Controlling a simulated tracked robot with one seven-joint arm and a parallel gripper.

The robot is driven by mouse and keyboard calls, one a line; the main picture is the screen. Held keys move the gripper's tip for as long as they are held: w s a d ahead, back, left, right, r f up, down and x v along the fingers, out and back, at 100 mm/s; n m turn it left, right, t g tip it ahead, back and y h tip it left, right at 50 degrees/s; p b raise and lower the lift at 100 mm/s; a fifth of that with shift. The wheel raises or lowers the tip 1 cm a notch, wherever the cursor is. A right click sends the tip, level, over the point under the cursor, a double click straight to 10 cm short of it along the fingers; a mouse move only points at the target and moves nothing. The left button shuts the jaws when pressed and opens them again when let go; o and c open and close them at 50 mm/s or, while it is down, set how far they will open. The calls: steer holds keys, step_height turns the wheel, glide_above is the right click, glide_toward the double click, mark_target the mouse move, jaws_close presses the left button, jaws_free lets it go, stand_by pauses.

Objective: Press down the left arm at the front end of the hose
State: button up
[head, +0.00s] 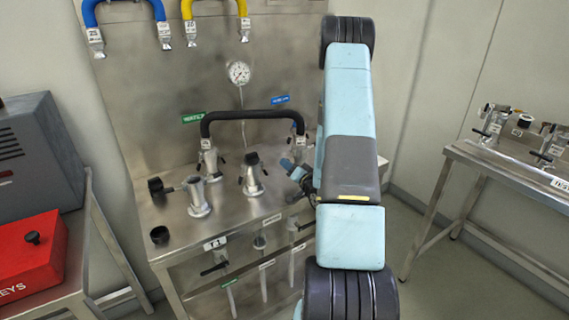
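A black hose (250,115) arches over the steel bench. Its left end has a metal coupling (209,158) with a white tag and a small dark arm at its side. Its right end has a metal coupling (298,145) with a tag, partly hidden by my arm. Which end is the front one I cannot tell. My gripper (291,172) shows only in part beside my arm, to the right of the upright fittings and below the hose's right end. Its fingers are too small and too covered to tell whether they are open or shut.
Upright metal fittings (197,198) and (253,176) with dark side arms stand on the bench, left of my gripper. Blue (130,12) and yellow (215,8) hoses hang behind, near a gauge (239,72). A red box (30,252) is left; another table (520,175) is right.

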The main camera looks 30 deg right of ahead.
steer(key=s, duration=0.9)
steer(key=shift+s+d, duration=0.15)
steer(key=shift+s, duration=0.05)
steer(key=shift+f, duration=0.2)
steer(key=shift+w+f+g+y, duration=0.1)
steer(key=shift+f+g+y, duration=0.35)
steer(key=shift+f, duration=0.25)
steer(key=shift+w+a+f+g+y, duration=0.1)
steer(key=shift+a+f+g+y, duration=0.15)
steer(key=shift+g+y, duration=0.15)
steer(key=shift+r+y, duration=0.15)
steer(key=shift+y, duration=0.2)
steer(key=shift+d+r+n+g+y, duration=0.3)
steer(key=shift+r+n+g+y, duration=0.25)
steer(key=shift+r, duration=0.2)
steer(key=shift+s+d+r+n+g, duration=0.6)
steer(key=shift+s+d+r+n, duration=0.3)
steer(key=shift+d+r, duration=1)
steer(key=shift+y, duration=0.25)
steer(key=shift+x, duration=7)
steer(key=shift+a+r, duration=0.15)
steer(key=shift+r, duration=0.05)
steer(key=shift+c, duration=0.3)
